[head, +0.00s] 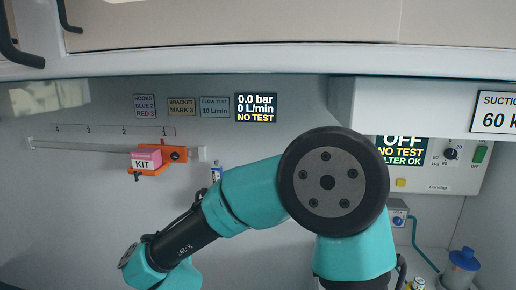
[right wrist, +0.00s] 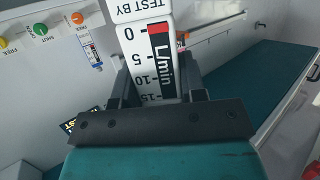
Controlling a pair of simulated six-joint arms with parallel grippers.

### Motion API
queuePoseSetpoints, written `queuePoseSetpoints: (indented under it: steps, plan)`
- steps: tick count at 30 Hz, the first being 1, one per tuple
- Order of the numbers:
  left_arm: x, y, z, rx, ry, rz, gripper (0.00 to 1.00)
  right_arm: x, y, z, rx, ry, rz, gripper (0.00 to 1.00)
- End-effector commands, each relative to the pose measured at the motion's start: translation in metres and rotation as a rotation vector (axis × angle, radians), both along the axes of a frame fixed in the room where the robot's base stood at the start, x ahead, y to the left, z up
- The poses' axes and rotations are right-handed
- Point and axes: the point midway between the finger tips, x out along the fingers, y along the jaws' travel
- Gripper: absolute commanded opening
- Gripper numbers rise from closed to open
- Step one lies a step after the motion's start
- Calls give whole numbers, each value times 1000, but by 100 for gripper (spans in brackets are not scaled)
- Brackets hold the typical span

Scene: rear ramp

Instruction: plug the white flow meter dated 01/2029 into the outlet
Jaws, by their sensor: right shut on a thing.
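My right gripper (right wrist: 158,82) is shut on a white flow meter (right wrist: 140,48). Round outlets in yellow (right wrist: 3,43), green (right wrist: 40,30) and orange (right wrist: 77,18) sit on the wall beyond, apart from the held meter. A small white and blue device (right wrist: 91,52) hangs below the orange one. In the head view neither gripper shows.
My arm covers the middle of the head view. A rail with an orange bracket (head: 176,155) and a pink KIT box (head: 147,160) is on the wall. A display (head: 256,107) reads 0.0 bar, 0 L/min, NO TEST. A suction unit (head: 430,180) stands at right.

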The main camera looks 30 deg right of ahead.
Motion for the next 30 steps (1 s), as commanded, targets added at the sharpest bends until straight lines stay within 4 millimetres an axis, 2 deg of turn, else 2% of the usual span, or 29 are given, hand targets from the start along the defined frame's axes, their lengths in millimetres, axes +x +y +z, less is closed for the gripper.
queuePoseSetpoints:
  steps: [5, 8, 12, 18, 24, 30]
  plan:
    - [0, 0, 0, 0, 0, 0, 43, 33, -32, 16, -3, -3, -95, 0]
    - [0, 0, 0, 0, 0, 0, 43, 59, -61, 29, -7, -1, -174, 0]
    - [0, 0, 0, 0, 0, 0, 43, 94, -110, 51, -8, 6, -285, 0]
    - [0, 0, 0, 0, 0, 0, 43, 134, -187, 84, -7, 15, -423, 0]
    - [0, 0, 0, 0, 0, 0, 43, 160, -268, 120, 1, 15, -539, 0]
    - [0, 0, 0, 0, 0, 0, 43, 171, -343, 155, 6, 6, -627, 0]
